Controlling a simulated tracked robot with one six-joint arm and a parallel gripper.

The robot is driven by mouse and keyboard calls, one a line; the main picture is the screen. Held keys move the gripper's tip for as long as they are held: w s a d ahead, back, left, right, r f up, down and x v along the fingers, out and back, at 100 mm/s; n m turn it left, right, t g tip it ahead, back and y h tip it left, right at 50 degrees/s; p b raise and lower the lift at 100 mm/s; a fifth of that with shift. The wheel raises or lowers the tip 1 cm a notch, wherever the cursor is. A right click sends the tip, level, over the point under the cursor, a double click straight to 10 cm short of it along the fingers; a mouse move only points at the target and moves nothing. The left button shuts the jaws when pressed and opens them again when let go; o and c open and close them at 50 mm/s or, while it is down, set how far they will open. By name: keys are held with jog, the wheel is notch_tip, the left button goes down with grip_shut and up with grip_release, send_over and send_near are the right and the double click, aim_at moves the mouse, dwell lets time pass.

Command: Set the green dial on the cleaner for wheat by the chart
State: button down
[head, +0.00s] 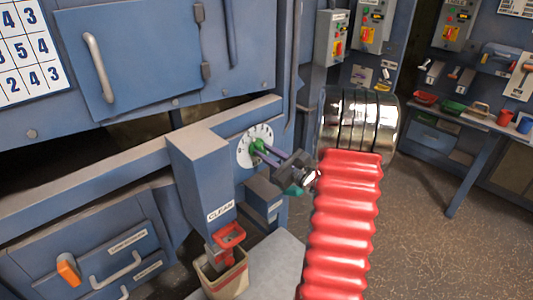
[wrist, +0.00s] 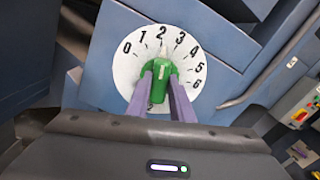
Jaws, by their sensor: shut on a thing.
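The green dial (wrist: 160,88) is a green knob on a round white face (wrist: 128,68) numbered 0 to 6. My gripper (wrist: 161,76) is shut on the knob, with one purple finger on each side. The white mark on the knob points up, near 2. In the head view my gripper (head: 261,150) meets the green dial (head: 257,146) on the blue cleaner (head: 202,170), whose label reads CLEAN. The chart (head: 28,50) is at the upper left of the head view. It shows rows of numbers, but its left and top are cut off, so no grain names show.
A bin (head: 224,278) stands under the cleaner's red spout (head: 230,236). A blue panel with a handle (head: 98,68) is above left. An orange lever (head: 68,268) is at the lower left. A bench (head: 470,120) with small trays and cups is at the right, with open floor before it.

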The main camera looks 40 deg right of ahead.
jog(key=shift+m, duration=2)
jog(key=c, duration=1.6)
grip_release()
jog(key=shift+o, duration=0.2)
jog(key=shift+d, duration=0.1)
jog(key=s, duration=1.3)
jog(key=shift+s+d, duration=0.15)
jog(key=shift+s, duration=0.25)
